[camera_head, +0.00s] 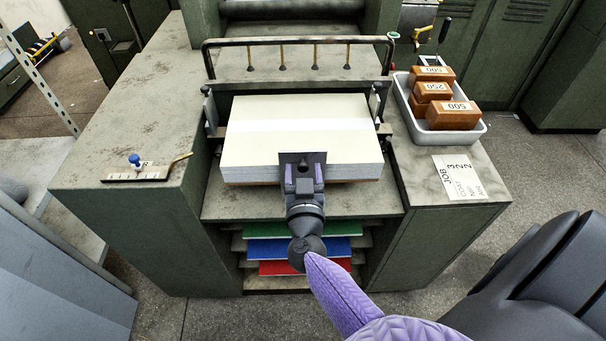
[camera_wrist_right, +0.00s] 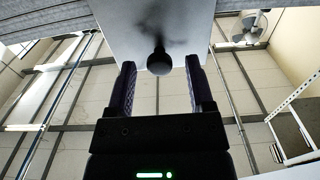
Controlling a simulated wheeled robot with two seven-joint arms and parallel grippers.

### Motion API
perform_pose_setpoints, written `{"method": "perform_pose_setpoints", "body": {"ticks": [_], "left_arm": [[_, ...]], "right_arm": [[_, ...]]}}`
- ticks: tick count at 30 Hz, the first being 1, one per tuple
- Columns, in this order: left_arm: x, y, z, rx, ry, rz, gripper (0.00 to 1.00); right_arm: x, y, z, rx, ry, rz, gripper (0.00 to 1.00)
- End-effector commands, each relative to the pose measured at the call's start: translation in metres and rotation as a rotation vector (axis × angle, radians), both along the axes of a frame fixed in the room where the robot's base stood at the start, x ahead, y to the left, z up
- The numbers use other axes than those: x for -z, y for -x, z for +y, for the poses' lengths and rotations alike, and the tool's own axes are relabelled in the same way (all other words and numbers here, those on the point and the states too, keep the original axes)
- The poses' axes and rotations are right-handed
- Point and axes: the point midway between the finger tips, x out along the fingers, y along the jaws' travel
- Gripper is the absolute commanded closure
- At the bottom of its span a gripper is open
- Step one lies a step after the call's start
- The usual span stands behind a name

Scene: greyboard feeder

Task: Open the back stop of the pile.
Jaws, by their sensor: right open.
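The pile (camera_head: 255,143) of pale sheets lies on the feeder table in the head view. A dark upright plate, which looks like the back stop (camera_head: 286,157), stands at the middle of its near side. A round black knob (camera_wrist_right: 159,62) sticks out from this plate, which looks light grey (camera_wrist_right: 125,22) in the right wrist view. My right gripper (camera_head: 303,175) is open at the plate, with one purple finger on each side of the knob. Gaps show between fingers and knob in the wrist view. My left gripper is not in view.
A black rail (camera_head: 300,41) with several hanging suckers crosses behind the pile. A white tray (camera_head: 476,137) with orange blocks stands at right, near a job card (camera_head: 459,177). Coloured boards (camera_head: 300,250) fill shelves below. A blue-knobbed lever (camera_head: 135,160) sits at left.

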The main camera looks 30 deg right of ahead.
Motion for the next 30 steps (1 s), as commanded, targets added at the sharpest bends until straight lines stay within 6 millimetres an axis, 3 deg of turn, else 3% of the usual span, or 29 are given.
{"method": "perform_pose_setpoints", "body": {"ticks": [4,12,14,30], "left_arm": [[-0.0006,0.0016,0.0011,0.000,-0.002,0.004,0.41],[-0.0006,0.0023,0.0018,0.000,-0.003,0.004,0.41],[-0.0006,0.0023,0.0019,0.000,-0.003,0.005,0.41],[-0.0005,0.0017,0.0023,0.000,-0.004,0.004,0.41]], "right_arm": [[-0.0005,0.0003,0.0001,0.000,0.000,0.000,0.34],[-0.0003,0.0006,0.0002,0.000,0.000,0.000,0.91],[-0.0003,0.0005,0.0003,0.000,0.000,0.000,1.00],[-0.0001,0.0007,0.0004,0.000,0.000,0.000,1.00]]}}
